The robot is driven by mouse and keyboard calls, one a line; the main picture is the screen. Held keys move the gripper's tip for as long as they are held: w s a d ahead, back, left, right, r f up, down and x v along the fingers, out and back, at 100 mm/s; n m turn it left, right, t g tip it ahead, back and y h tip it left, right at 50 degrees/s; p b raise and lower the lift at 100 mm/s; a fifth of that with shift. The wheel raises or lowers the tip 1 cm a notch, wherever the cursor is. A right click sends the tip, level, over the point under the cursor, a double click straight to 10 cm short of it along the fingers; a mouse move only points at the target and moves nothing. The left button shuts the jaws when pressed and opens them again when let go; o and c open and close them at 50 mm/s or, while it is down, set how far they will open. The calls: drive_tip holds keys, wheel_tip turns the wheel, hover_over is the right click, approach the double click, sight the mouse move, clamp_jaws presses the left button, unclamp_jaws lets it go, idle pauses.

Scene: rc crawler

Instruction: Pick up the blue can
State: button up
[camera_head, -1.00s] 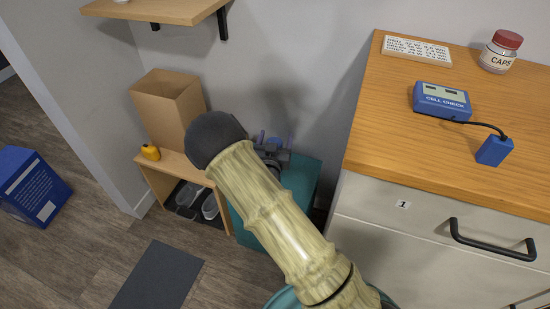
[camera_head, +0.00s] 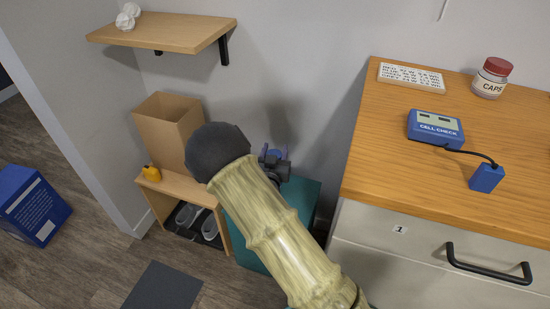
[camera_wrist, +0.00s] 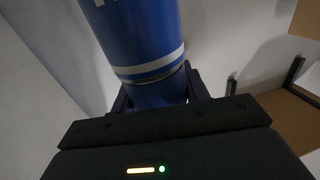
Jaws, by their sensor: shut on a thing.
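The blue can (camera_wrist: 140,35) fills the upper middle of the wrist view. It is a cylinder with a white band near its lower end and part of white lettering at the top edge. My gripper (camera_wrist: 158,98) is shut on the can near that lower end, one dark finger on each side. In the head view my arm hides most of the gripper; a dark part of it shows above the teal box, with a bit of blue (camera_head: 276,154) between.
A teal box (camera_head: 302,200) stands below my gripper, beside the wooden dresser (camera_head: 362,150). A low shoe bench (camera_head: 190,188) with a cardboard box (camera_head: 172,128) and a yellow object (camera_head: 151,173) is at left. A wall shelf (camera_head: 175,32) juts out above.

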wheel_tip(320, 180, up, 6)
drive_tip(key=shift+f+p, duration=0.25)
drive_tip(key=shift+p, duration=0.45)
